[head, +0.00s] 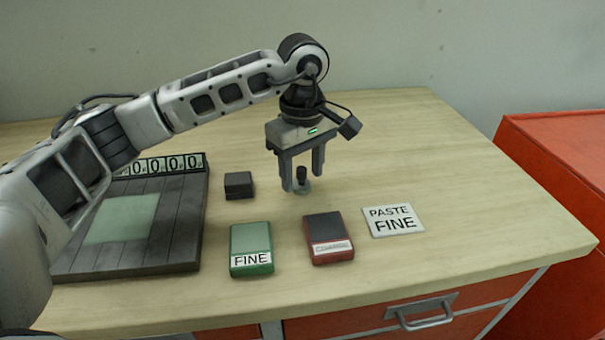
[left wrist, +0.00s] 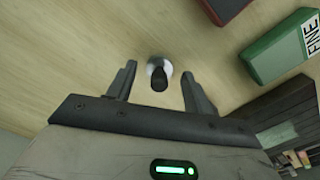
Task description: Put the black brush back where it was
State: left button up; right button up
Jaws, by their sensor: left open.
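My left gripper (head: 302,181) is open and points down over the middle of the table. Between its fingers stands a small upright black knob (head: 301,173) on a pale round disc. In the left wrist view, the knob (left wrist: 159,80) sits between the open fingertips (left wrist: 160,84), with a gap on each side. A small dark block (head: 238,185) lies on the table left of the gripper. I cannot tell for sure which of these is the black brush; no bristles show. My right gripper is not in view.
A green FINE box (head: 251,246) and a red box (head: 329,238) lie in front of the gripper. A white PASTE FINE card (head: 393,220) lies to the right. A dark slatted board (head: 180,225) with a number display is at left. The table's right side is clear.

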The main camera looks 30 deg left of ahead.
aim_at(302, 169)
pick_arm(q)
notch_tip(302, 169, up, 11)
dwell(0.3)
jog(key=shift+f, duration=0.1)
